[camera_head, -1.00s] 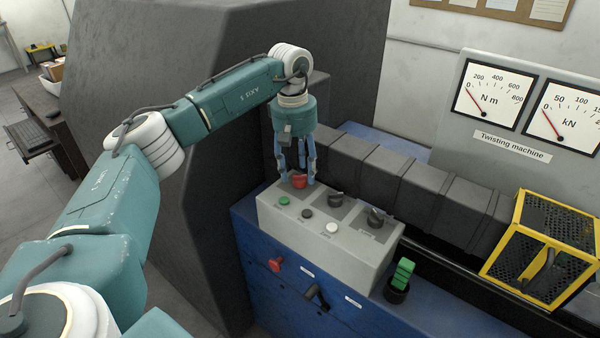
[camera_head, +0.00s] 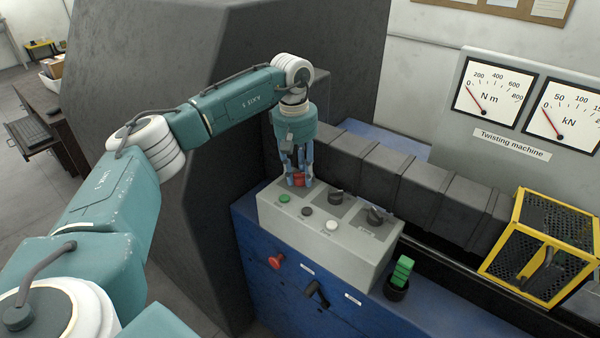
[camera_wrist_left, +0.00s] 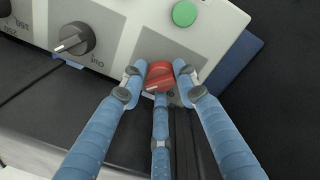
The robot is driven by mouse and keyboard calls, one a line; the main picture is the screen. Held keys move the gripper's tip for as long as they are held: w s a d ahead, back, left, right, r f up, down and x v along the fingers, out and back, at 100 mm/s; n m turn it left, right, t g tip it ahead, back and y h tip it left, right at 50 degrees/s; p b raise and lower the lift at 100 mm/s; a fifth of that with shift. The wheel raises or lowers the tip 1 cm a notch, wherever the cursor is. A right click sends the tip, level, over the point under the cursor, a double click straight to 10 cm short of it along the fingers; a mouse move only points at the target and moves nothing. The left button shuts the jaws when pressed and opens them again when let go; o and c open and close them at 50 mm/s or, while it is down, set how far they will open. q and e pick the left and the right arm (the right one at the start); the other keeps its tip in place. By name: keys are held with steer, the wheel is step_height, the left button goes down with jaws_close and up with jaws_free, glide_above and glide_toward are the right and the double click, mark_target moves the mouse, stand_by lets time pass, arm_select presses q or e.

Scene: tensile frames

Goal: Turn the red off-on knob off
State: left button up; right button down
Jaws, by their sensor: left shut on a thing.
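The red off-on knob (camera_head: 298,180) sits at the far left end of the grey control box's top row. In the left wrist view the red knob (camera_wrist_left: 159,76) lies between the blue fingers, on a darker grey plate. My left gripper (camera_head: 299,178) points down from above and is shut on the red knob; its fingers (camera_wrist_left: 158,82) touch or nearly touch the knob's sides. The fingers partly cover the knob and its label. My right gripper is not in view.
The control box (camera_head: 357,256) also carries two black knobs, one of them here (camera_head: 375,215), and green (camera_head: 284,198), black and white buttons. A red knob (camera_head: 276,264) and black lever are on the blue front. A yellow guard cage (camera_head: 540,250) stands at right.

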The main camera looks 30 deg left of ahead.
arm_select(q)
steer(key=shift+n, duration=0.4)
steer(key=n, duration=0.3)
steer(key=shift+d+n, duration=0.1)
steer(key=shift+n, duration=0.3)
steer(key=n+p, duration=0.1)
steer(key=n, duration=0.3)
steer(key=shift+w+n, duration=0.1)
steer(key=shift+n, duration=0.2)
steer(key=n, duration=0.5)
steer(key=shift+r+y, duration=0.1)
steer(key=shift+y, duration=0.3)
steer(key=shift+w+n+p, duration=0.15)
steer(key=shift+n+p, duration=0.15)
steer(key=shift+n, duration=1.4)
steer(key=shift+r+n, duration=0.15)
steer(key=shift+n, duration=0.15)
steer(key=o, duration=1.2)
steer(key=shift+c, duration=0.2)
